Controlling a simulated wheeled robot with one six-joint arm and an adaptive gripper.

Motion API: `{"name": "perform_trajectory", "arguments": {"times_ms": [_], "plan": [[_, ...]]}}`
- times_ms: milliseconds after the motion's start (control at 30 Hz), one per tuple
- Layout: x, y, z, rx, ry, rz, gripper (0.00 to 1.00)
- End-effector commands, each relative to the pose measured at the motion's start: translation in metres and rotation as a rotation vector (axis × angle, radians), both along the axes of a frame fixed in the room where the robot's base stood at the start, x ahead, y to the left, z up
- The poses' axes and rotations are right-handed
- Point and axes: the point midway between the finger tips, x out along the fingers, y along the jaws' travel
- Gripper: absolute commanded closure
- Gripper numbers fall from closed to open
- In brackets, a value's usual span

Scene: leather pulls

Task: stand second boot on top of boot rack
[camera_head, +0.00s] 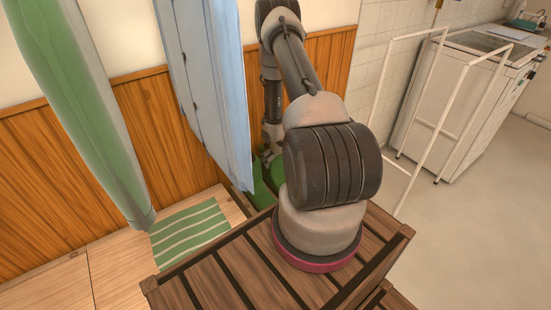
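My gripper (267,160) points down beyond the wooden slatted piece, near the wood-panelled wall. It is small and partly hidden by my own arm, so I cannot tell whether its fingers are open or shut. Green shapes (262,192), which look like boots, show just below and beside it. My arm and the hanging blue cloth hide most of them, so I cannot make out each boot or whether the gripper touches one. A dark wooden slatted top (205,283) fills the lower middle. It may be the boot rack, but I cannot be sure.
A pale blue garment (205,90) hangs left of my gripper, close to it. A green and white hanging cloth (80,100) is further left. A green striped mat (190,235) lies on the floor. A white frame (412,120) and white appliance (460,105) stand right; floor there is clear.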

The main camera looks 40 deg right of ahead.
Motion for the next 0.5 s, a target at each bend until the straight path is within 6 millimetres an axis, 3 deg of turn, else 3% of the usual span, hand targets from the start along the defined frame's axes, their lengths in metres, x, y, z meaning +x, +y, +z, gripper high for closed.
{"name": "perform_trajectory", "arguments": {"times_ms": [267, 500], "plan": [[0.000, 0.000, 0.003, 0.000, -0.001, 0.000, 0.11], [-0.013, 0.000, 0.038, -0.001, -0.003, 0.001, 0.11]]}}
